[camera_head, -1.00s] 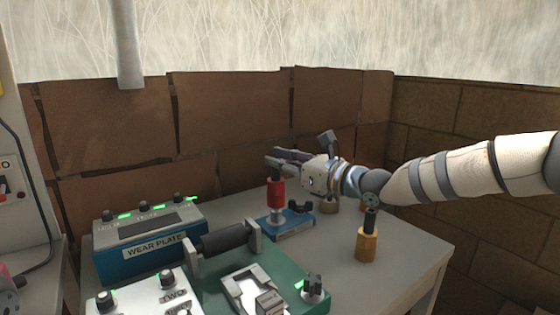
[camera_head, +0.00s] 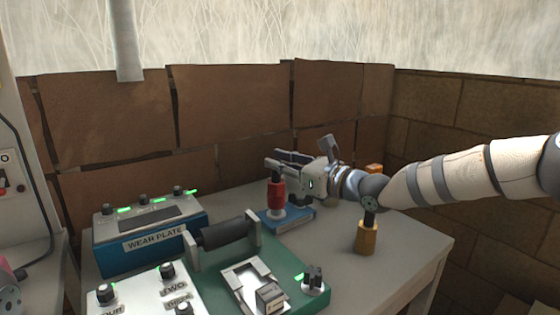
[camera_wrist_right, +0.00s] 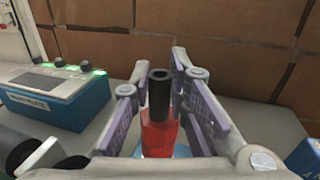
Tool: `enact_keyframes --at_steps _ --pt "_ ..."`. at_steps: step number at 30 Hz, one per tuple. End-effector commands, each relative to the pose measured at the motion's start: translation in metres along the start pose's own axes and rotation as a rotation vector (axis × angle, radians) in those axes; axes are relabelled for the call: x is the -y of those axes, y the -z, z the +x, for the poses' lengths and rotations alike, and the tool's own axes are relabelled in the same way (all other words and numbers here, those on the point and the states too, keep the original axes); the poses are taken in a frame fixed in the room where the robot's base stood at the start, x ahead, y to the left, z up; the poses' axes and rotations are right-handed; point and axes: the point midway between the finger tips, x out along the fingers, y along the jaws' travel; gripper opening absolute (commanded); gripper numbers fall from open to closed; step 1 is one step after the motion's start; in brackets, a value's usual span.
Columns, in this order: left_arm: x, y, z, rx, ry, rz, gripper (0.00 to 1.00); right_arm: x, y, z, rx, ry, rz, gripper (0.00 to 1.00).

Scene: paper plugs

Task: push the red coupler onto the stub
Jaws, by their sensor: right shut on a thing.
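The red coupler (camera_head: 277,193) stands upright with a black tube on top, and the wrist view shows its red body (camera_wrist_right: 160,138) and the black tube (camera_wrist_right: 160,95). My right gripper (camera_head: 277,162) is shut on the coupler, its purple-padded fingers to either side of it in the wrist view (camera_wrist_right: 160,85). The stub is mostly hidden below the coupler; a pale collar (camera_head: 276,213) shows just under it, above the blue base (camera_head: 296,221). I cannot tell how far the coupler sits on the stub.
A blue WEAR PLATE box (camera_head: 152,232) stands to the left. A green fixture (camera_head: 215,280) with a black roller and a white control panel (camera_head: 140,298) fill the front. A brass-coloured cylinder (camera_head: 366,238) stands to the right. Brown panels close off the back.

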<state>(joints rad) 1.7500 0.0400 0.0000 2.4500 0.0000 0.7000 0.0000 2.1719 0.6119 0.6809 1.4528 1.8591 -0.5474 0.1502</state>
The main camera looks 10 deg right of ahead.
Motion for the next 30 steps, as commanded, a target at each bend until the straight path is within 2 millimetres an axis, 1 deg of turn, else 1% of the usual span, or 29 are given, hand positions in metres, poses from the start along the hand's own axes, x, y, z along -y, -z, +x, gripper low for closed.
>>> enact_keyframes --at_steps 27,30 --pt "0.000 -0.002 0.003 0.010 0.000 0.000 0.37 0.000 0.020 0.000 0.001 0.000 0.000 0.00" --pt "0.000 -0.002 0.003 0.009 0.000 0.000 0.37 0.000 0.019 0.000 0.001 0.000 0.000 0.00"
